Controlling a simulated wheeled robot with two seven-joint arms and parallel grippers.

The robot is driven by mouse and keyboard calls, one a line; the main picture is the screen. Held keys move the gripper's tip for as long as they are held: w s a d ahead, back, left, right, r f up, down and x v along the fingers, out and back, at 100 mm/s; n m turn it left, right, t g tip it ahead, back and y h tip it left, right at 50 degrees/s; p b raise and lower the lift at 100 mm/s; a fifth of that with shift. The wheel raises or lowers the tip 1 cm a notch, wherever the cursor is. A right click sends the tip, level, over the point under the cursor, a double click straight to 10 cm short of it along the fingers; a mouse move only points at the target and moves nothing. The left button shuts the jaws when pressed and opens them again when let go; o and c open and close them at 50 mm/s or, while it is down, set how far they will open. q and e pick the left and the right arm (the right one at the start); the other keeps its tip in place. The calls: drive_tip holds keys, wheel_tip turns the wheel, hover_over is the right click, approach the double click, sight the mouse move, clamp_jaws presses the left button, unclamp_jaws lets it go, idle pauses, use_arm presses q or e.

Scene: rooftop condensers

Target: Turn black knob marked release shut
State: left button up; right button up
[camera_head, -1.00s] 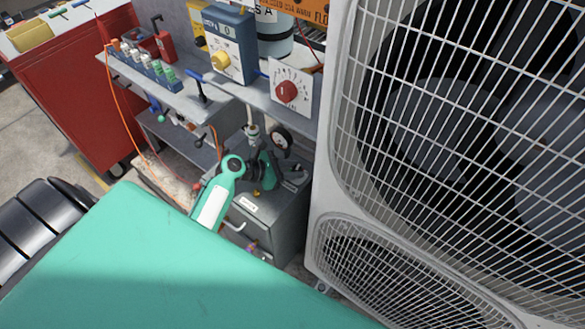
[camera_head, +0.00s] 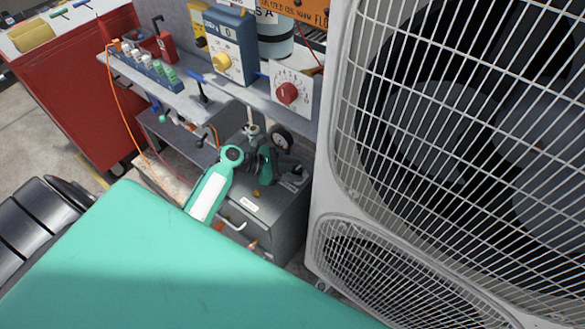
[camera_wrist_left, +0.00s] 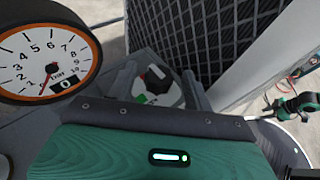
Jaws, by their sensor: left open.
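A dark knob (camera_wrist_left: 155,80) sits on a pale plate in the left wrist view, between the fingers of my left gripper (camera_wrist_left: 163,82). I cannot read a release mark on it. The fingers stand apart, one on each side, and I cannot tell if they touch it. In the head view my left gripper (camera_head: 282,172) is above the grey cabinet (camera_head: 272,222), beside a round gauge (camera_head: 279,138). My wrist and fingers hide most of what is under them there. My right gripper does not show clearly in either view.
A large white condenser unit (camera_head: 325,190) stands close on the right. A shelf behind carries a red knob on a white plate (camera_head: 290,92) and a blue box with a yellow knob (camera_head: 232,40). An orange-rimmed gauge (camera_wrist_left: 45,50) is close at left in the wrist view.

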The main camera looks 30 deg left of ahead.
use_arm(q)
drive_tip(key=v, duration=1.3)
drive_tip(key=shift+s+a+r, duration=0.15)
drive_tip(key=shift+s+a, duration=0.05)
